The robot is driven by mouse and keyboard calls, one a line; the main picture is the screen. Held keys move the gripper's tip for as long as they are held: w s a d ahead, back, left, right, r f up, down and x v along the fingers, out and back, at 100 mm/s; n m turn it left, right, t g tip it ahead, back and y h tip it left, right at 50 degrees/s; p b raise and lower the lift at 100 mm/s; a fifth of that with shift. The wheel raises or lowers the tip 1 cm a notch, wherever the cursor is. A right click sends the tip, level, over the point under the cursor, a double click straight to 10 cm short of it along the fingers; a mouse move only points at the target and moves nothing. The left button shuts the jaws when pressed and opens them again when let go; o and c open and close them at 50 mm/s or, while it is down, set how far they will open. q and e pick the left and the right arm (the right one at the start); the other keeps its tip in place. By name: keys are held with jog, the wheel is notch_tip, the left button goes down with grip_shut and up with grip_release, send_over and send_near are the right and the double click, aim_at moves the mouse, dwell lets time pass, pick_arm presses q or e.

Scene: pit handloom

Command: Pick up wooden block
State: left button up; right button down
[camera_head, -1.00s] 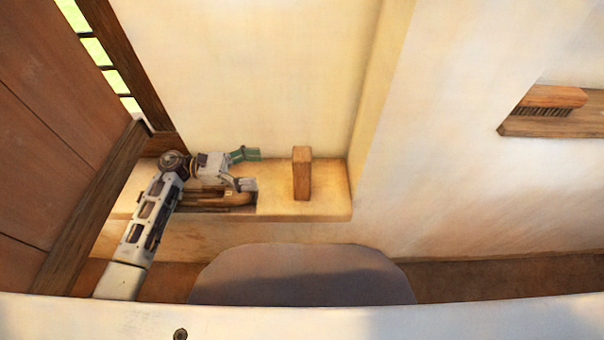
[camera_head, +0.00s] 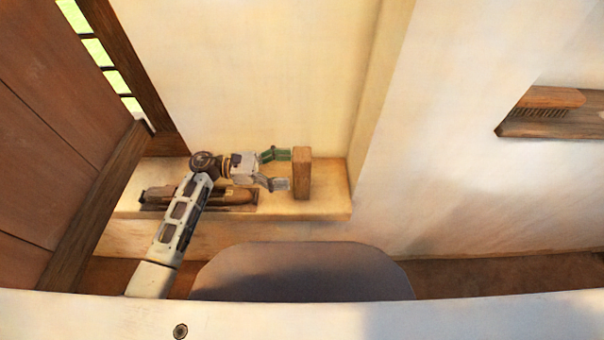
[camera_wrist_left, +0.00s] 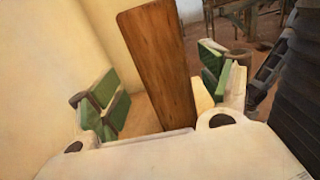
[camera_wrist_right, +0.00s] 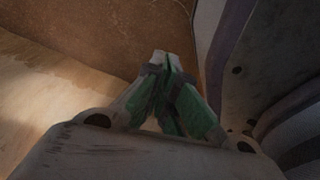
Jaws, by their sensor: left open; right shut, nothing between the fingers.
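The wooden block (camera_head: 302,174) stands upright on the ledge, near its right end. In the left wrist view the wooden block (camera_wrist_left: 158,65) rises tall and brown between the two green-padded fingers. My left gripper (camera_head: 280,169) is open at the block's left side, one finger toward its far edge and one toward its near edge. Whether the pads touch the block I cannot tell. My right gripper (camera_wrist_right: 170,65) is shut and empty in the right wrist view; it is not in the head view.
The pale ledge (camera_head: 325,205) runs along the wall. A dark wooden boat-shaped piece (camera_head: 160,195) lies on it behind my left forearm. A brush (camera_head: 548,97) sits in a wall niche at the right. A grey rounded surface (camera_head: 300,275) is in front of the ledge.

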aim_at(295, 169)
jog(key=shift+w, duration=0.1)
pick_arm(q)
jog(key=shift+d, duration=0.1)
pick_arm(e)
jog(key=shift+w+r, duration=0.1)
pick_arm(q)
jog(key=d, duration=0.2)
jog(key=d+p, duration=0.1)
jog(key=shift+s+r, duration=0.2)
jog(key=shift+s, duration=0.05)
jog(key=shift+d, duration=0.95)
jog(key=shift+f, duration=0.1)
pick_arm(e)
jog(key=shift+s+d, duration=0.5)
jog(key=shift+d, duration=0.05)
